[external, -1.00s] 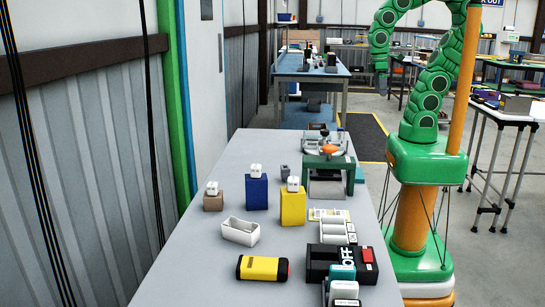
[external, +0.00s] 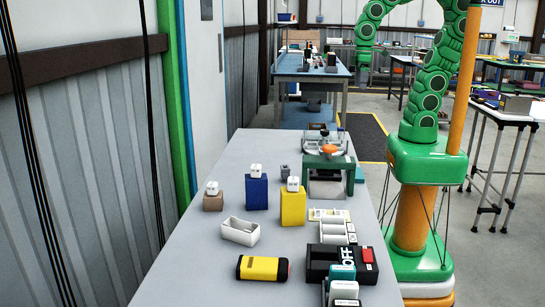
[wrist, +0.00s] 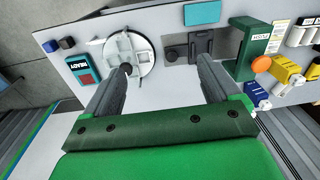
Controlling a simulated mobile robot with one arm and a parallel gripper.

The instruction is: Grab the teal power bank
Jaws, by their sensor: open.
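A flat teal block (wrist: 203,13) lies near the table edge at the top of the wrist view. In the external view a teal block (external: 359,174) shows beside the green stand, partly hidden by it. Another teal-faced item (external: 342,272) sits with white ones in a rack at the near right of the table. I cannot tell from its looks which is the power bank. My gripper (wrist: 163,65) is open and empty, its grey fingers spread above the table and apart from the teal block.
Blue (external: 257,193) and yellow (external: 293,208) boxes carry white plugs. The table's near left is clear.

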